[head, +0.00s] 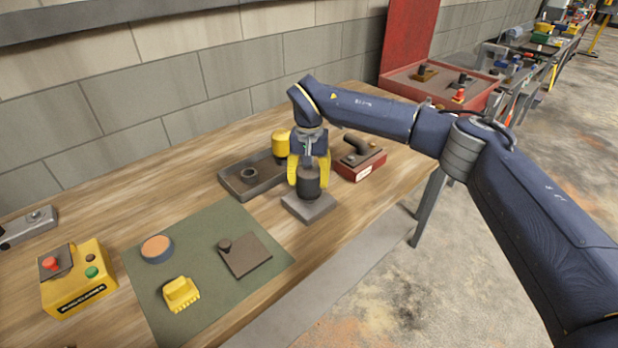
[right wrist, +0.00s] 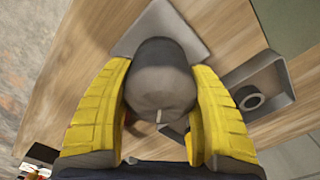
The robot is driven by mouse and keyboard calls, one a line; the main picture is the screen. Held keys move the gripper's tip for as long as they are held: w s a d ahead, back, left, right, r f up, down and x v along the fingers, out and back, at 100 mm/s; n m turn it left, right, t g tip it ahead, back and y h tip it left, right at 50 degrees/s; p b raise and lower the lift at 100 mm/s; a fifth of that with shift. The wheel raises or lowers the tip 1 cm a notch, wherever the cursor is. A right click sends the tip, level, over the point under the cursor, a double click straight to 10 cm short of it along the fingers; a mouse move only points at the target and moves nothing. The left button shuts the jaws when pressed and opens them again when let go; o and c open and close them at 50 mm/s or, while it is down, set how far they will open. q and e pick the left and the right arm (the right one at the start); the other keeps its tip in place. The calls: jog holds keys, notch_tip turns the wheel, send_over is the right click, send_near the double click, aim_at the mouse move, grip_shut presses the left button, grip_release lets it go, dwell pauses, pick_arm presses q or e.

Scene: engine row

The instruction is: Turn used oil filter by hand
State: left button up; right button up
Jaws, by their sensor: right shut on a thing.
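The used oil filter (head: 308,181) is a dark cylinder standing upright on a grey square base plate (head: 322,207) on the workbench. My right gripper (head: 309,172) comes down on it from above, with its yellow fingers on either side. In the right wrist view, the filter's round grey top (right wrist: 160,80) sits between the two yellow fingers (right wrist: 162,110), which are shut on it. A pale mark shows on the filter's top near the palm. The base plate (right wrist: 180,25) shows beyond the filter. My left gripper is not in view.
A dark tray (head: 234,184) with a ring and a yellow cylinder (head: 280,148) stand left of and behind the filter. A red box (head: 362,165) with a dark handle is close on the right. A green mat (head: 205,285) with small parts and a yellow button box (head: 80,278) lie front left.

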jog(key=n, duration=0.5)
dwell(0.3)
jog(key=o, duration=1.5)
jog(key=shift+o, duration=0.2)
